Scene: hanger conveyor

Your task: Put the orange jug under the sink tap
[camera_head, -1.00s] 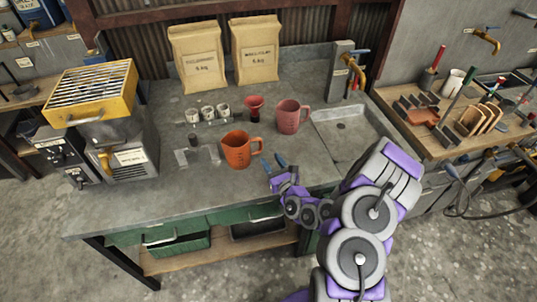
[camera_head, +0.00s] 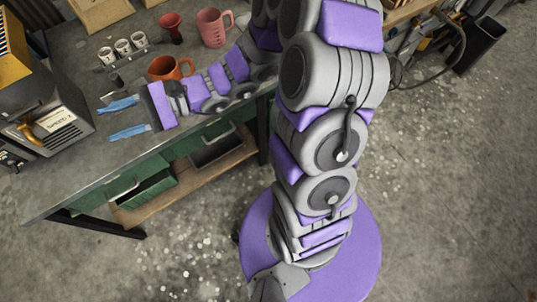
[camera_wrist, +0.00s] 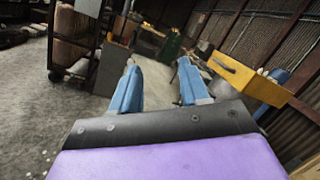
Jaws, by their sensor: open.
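The orange jug (camera_head: 163,66) stands upright on the grey table (camera_head: 75,165). Its lower front is hidden behind my arm, and its handle is on the right. My gripper (camera_head: 104,124) is open and empty, with its two blue fingers pointing left, to the left and front of the jug near the table's front edge. In the wrist view the fingers (camera_wrist: 158,66) are spread with nothing between them, and the jug is not seen there. The sink and tap are out of the head view.
A pink jug (camera_head: 211,28), a red funnel-shaped cup (camera_head: 171,24) and several small white cups (camera_head: 122,47) stand behind the orange jug. A grey machine (camera_head: 55,105) stands left of my fingertips. An open green drawer (camera_head: 148,195) juts out below.

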